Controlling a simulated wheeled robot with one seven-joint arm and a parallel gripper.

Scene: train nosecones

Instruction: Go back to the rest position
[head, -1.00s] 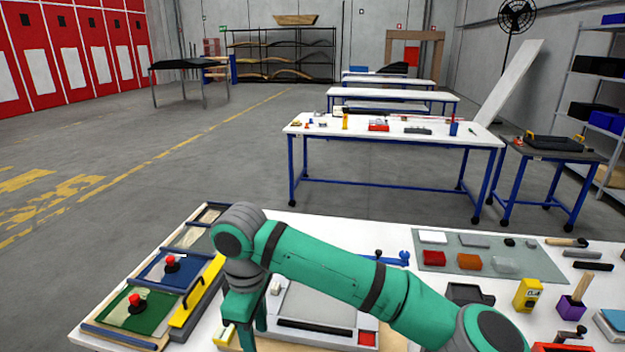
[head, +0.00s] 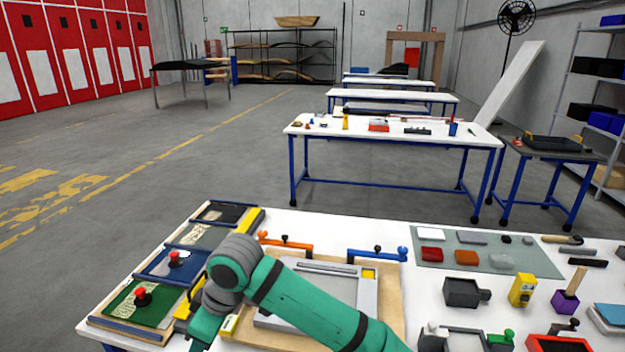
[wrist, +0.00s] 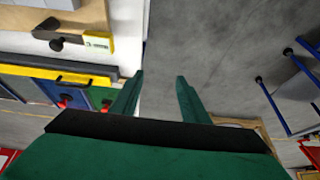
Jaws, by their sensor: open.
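My green arm reaches across the white worktable (head: 330,220) in the head view, its wrist low at the left side of the table. My gripper (wrist: 158,76) shows in the wrist view with two green fingers set well apart and nothing between them. In that view the floor lies beyond the fingertips and the table's edge is to their left. In the head view the fingers are hidden at the bottom of the picture.
A rack of coloured panels with red knobs (head: 141,296) lies left of my arm, beside a yellow bar (head: 250,222). A wooden board with a grey frame (head: 385,290) lies under my arm. Small blocks on a grey-green mat (head: 450,243) and several tools fill the right side.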

